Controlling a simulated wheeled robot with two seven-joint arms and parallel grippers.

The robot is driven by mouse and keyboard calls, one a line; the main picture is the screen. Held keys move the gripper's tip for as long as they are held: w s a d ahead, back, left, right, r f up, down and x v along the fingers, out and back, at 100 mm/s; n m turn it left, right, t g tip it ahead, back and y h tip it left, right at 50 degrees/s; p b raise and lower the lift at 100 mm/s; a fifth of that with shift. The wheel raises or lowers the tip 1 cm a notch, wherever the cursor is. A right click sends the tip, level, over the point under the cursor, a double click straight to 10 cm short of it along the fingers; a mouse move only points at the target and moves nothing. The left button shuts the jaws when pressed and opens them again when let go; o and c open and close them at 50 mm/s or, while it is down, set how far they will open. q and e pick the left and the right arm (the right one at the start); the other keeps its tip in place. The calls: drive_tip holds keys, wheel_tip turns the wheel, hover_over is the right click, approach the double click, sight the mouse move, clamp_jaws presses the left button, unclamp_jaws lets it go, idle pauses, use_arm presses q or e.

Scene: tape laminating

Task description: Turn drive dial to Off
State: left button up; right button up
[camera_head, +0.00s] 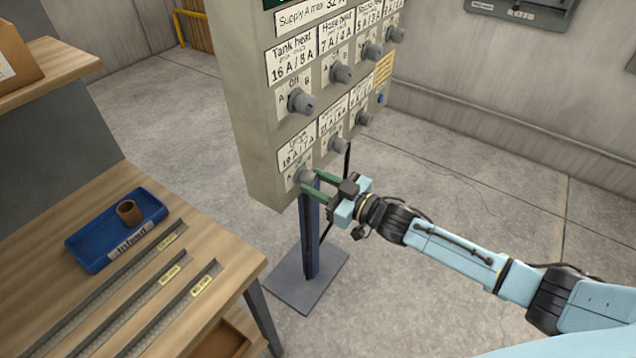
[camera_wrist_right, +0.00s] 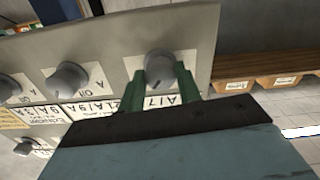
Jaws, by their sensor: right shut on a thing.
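The control panel (camera_head: 243,110) stands upright on a post and carries rows of grey dials with labels. My right gripper (camera_head: 308,184) is at the lower-left dial (camera_head: 304,175), with its green fingers on either side of that dial. In the right wrist view the same dial (camera_wrist_right: 160,66) sits between the green fingertips (camera_wrist_right: 158,80), and the gripper is shut on it. The label by this dial is partly hidden by the fingers, so its pointer setting cannot be read. A neighbouring dial (camera_wrist_right: 67,80) shows an Off mark beside it. My left gripper is not in view.
A wooden table (camera_head: 215,245) at the left holds a blue tray (camera_head: 88,240) with a brown roll-like piece (camera_head: 129,212) in it, and several metal strips (camera_head: 165,285). The panel's post stands on a floor plate (camera_head: 300,285). The concrete floor at the right is clear.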

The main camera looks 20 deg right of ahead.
drive_tip(key=n, duration=0.4)
drive_tip(key=shift+n, duration=1.8)
drive_tip(key=o, duration=1)
drive_tip(key=shift+d, duration=0.1)
drive_tip(key=v, duration=1.3)
